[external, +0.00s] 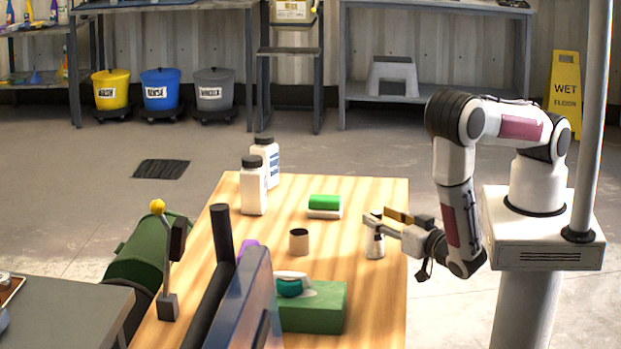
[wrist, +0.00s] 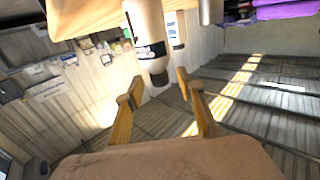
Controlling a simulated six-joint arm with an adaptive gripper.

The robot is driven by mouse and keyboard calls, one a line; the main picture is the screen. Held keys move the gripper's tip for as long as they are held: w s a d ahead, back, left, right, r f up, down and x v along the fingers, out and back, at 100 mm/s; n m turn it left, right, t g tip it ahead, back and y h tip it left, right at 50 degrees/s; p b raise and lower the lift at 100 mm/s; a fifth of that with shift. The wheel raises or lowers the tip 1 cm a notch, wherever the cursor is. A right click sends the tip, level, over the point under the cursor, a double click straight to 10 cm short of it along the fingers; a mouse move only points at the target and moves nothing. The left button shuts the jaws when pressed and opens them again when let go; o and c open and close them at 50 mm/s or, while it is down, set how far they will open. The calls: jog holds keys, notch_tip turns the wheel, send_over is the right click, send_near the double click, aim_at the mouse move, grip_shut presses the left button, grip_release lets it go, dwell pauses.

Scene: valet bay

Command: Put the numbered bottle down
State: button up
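Two white bottles with black caps stand upright at the table's far left end in the external view, a nearer one (external: 253,190) and one behind it (external: 268,158). The wrist view is upside down; a white bottle (wrist: 146,28) with a dark-printed label and a second bottle partly behind it show there. I cannot read a number on either. My gripper (external: 382,216) is level above the table's right side, well apart from these bottles.
A small white container (external: 374,245) stands at or just under my fingertips. A dark-topped cup (external: 299,242), a green-and-white block (external: 325,206) and a green box (external: 315,312) sit on the wooden table (external: 385,192). A dark upright panel (external: 235,300) borders the near left side.

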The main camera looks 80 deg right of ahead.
jog(key=shift+w+d, duration=0.2)
jog(key=shift+d, duration=0.05)
dwell(0.4)
grip_shut()
